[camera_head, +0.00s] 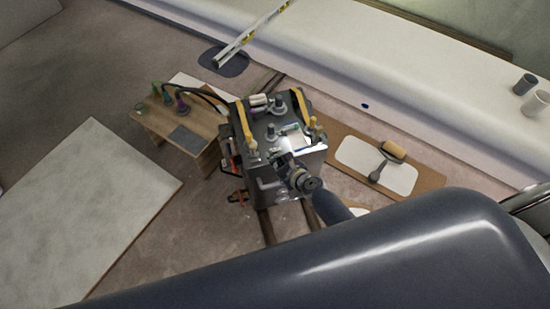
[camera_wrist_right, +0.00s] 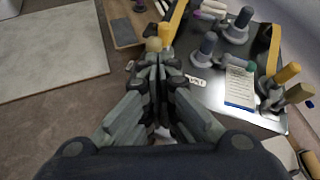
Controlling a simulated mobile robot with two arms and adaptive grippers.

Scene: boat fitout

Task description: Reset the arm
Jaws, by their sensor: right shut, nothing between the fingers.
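My right gripper (camera_head: 283,160) is over the near side of the grey metal box (camera_head: 258,172), coming in from the lower right. In the right wrist view the fingers (camera_wrist_right: 157,62) are together and nothing is between them. Beyond the fingertips are a yellow handle and a rounded tan knob (camera_wrist_right: 153,44), partly overlapped by the fingers. I cannot tell whether the fingers touch them. My left gripper is not in either view.
Several grey and yellow tools and a note card (camera_wrist_right: 239,86) are on the box top. A small wooden table (camera_head: 195,130) stands left, a pale panel (camera_head: 85,205) farther left. A roller (camera_head: 392,151) lies on a board at right. A level (camera_head: 255,35) leans behind.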

